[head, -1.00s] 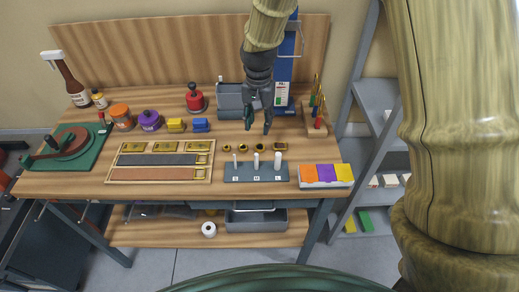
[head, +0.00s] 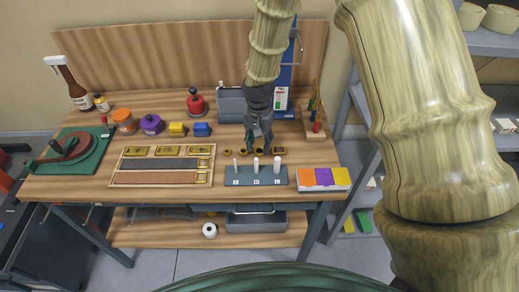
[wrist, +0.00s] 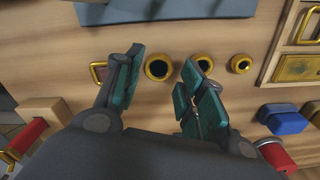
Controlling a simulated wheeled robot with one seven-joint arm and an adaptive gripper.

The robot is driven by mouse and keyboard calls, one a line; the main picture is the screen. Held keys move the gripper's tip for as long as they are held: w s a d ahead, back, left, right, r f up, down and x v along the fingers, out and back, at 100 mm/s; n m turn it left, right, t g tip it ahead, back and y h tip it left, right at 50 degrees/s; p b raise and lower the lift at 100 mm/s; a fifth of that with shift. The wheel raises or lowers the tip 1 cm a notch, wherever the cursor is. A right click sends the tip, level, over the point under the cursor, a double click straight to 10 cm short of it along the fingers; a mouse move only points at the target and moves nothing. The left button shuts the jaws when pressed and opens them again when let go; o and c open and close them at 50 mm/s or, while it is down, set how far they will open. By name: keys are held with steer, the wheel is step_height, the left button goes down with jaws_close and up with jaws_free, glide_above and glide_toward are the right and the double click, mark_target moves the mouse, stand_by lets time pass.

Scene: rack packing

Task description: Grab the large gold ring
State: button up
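The large gold ring (wrist: 158,67) is a round, dark-centred ring lying on the wooden bench. In the wrist view it is between and just beyond my two green fingertips, apart from both. My gripper (wrist: 163,80) is open and empty, above the bench. In the head view my gripper (head: 259,146) hangs over the ring row and partly hides the large ring. Two smaller gold rings, medium (wrist: 203,62) and small (wrist: 241,64), lie to its right in the wrist view. A rectangular gold piece (wrist: 97,73) lies to its left, partly behind a finger.
A grey block (head: 256,177) with three white pegs stands in front of the rings. A tray of gold plates (head: 162,177) is at left, and a coloured box (head: 323,178) at right. Blue (head: 202,129) and yellow (head: 177,130) blocks and a wooden rack (head: 314,125) are behind.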

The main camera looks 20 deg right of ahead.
steer(key=shift+f+p, duration=0.5)
steer(key=shift+f, duration=0.95)
steer(key=shift+c, duration=0.2)
steer(key=c, duration=0.5)
steer(key=shift+r, duration=0.1)
